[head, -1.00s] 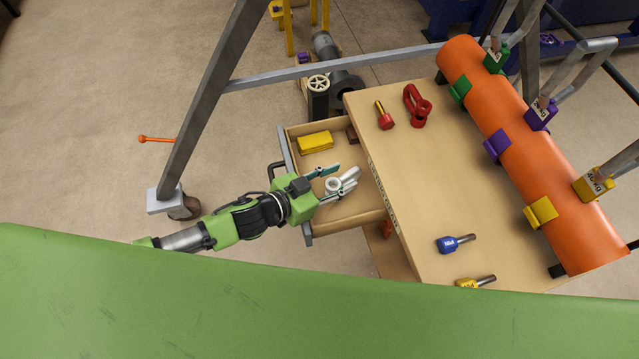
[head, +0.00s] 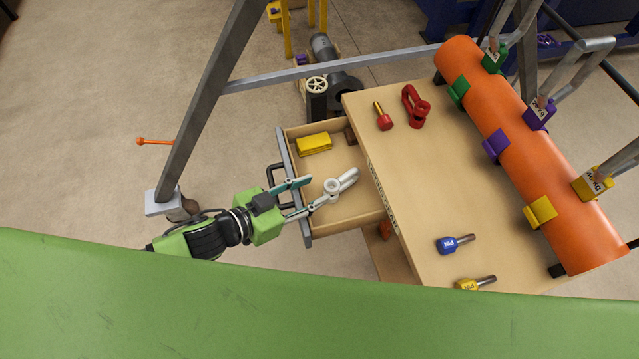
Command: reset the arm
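My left gripper (head: 307,197) is at the front edge of the open drawer (head: 354,211), coming in from the left. Its two fingers are spread apart, with nothing visible clamped between them. A light grey shackle-like piece (head: 346,181) lies in the drawer just beyond the fingertips. The lower finger is close to its near end; I cannot tell whether they touch. My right gripper is not in view.
A yellow block (head: 314,144) lies at the drawer's far end. The wooden table (head: 440,190) holds a red shackle (head: 416,106), a red pin (head: 384,118), a blue pin (head: 455,243) and a yellow pin (head: 474,283). An orange pipe (head: 520,150) lies along its right. A grey stand leg (head: 205,110) rises left of the drawer.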

